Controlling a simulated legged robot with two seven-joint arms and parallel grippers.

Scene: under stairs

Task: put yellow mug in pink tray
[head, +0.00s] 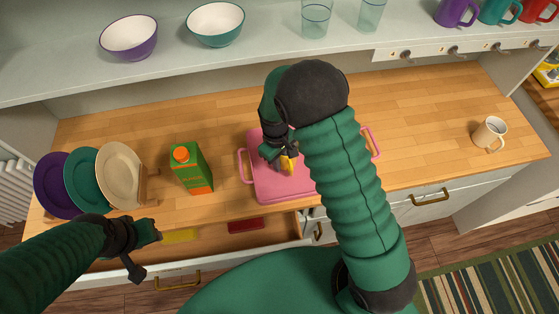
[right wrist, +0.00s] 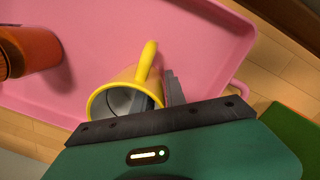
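The pink tray (head: 262,188) lies on the wooden counter, partly hidden by my right arm. My right gripper (head: 283,158) is over the tray, pointing down. In the right wrist view the yellow mug (right wrist: 112,96) has its opening toward the camera and its handle pointing away. One finger of the right gripper (right wrist: 162,92) is inside the mug and the other outside, with the wall between them. A bit of yellow mug (head: 288,165) shows in the head view. Whether it touches the tray is unclear. My left gripper (head: 146,232) hangs by the open drawer, apparently empty; its opening is unclear.
A reddish-orange object (right wrist: 28,50) stands in the tray. A juice carton (head: 190,168) and racked plates (head: 118,175) are left of the tray; a white mug (head: 489,133) is far right. An open drawer (head: 200,255) juts out in front.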

